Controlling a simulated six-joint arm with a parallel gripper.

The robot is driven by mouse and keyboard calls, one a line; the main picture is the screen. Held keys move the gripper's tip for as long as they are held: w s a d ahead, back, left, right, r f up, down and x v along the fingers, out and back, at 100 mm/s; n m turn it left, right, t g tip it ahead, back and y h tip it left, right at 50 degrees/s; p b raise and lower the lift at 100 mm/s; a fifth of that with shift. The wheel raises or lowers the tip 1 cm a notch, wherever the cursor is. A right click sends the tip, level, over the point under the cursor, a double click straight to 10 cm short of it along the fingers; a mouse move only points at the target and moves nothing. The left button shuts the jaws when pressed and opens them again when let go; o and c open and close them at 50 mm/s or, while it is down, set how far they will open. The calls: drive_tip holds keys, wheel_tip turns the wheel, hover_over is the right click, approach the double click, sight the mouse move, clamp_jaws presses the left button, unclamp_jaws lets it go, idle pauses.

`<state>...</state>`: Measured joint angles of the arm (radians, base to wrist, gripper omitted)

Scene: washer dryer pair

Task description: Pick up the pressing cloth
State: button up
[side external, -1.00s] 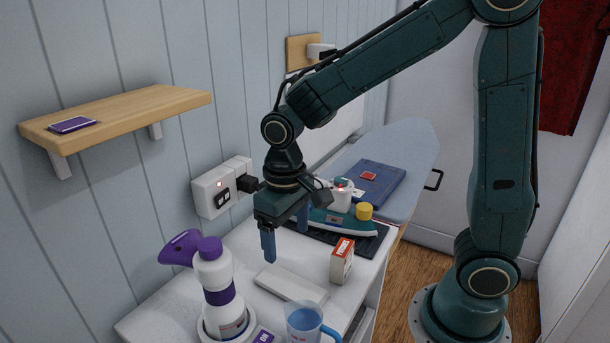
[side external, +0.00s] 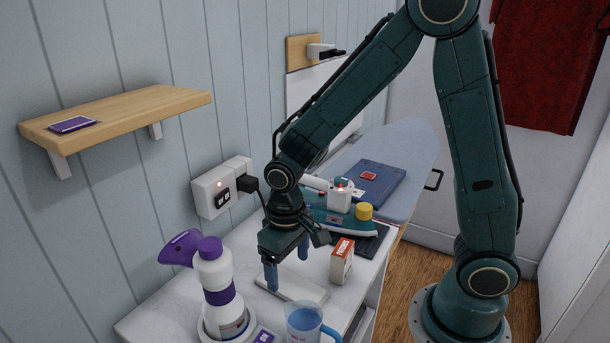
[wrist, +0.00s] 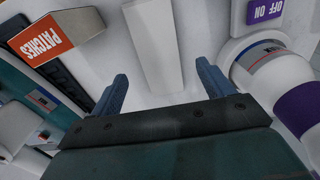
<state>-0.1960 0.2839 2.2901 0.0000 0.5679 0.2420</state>
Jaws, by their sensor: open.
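A flat, pale, long folded piece (side external: 305,289), which looks like the pressing cloth, lies on the white worktop (side external: 255,237). It also shows in the wrist view (wrist: 153,45), running between my two fingers. My gripper (side external: 287,273) is open and points down just above the piece. In the wrist view my gripper (wrist: 161,75) has one blue finger on each side of it, with a gap on both sides. In the side view the near finger covers part of the piece's left end. I cannot tell how far the fingertips are above the worktop.
An orange-and-white box (side external: 341,260) stands close on the right. A white-and-purple bottle (side external: 216,285) is on the left, and a blue jug (side external: 303,325) is in front. An iron (side external: 345,222) is behind. A blue folded item (side external: 380,180) lies on the ironing board (side external: 418,150).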

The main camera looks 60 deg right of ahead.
sight(289, 283)
drive_tip(key=shift+f, duration=2.1)
drive_tip(key=c, duration=1.1)
drive_tip(key=shift+w+r, duration=0.1)
wheel_tip(289, 283, up, 20)
drive_tip(key=shift+f, duration=0.1)
